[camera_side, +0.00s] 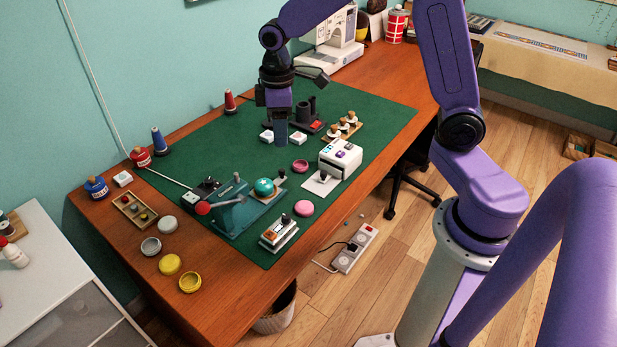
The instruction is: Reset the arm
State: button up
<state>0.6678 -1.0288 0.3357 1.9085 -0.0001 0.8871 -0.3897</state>
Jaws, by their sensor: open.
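My gripper (281,140) hangs pointing down over the green mat (385,125) on the wooden table, near the middle of the mat. I cannot tell from this view how high the tips are above the mat.
A teal lever press (235,210) with a red knob stands at the mat's front left. A white box (340,157) and a dark stand with posts (306,120) are near my gripper. A sewing machine (335,40) stands at the back.

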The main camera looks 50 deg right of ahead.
jog(key=s+r+n, duration=0.1)
jog(key=s+n, duration=0.1)
jog(key=s, duration=1.1)
jog(key=s+a+r+n, duration=0.1)
jog(key=s+r+n, duration=0.1)
jog(key=s, duration=1.2)
jog(key=shift+w+a, duration=0.1)
dwell(0.6)
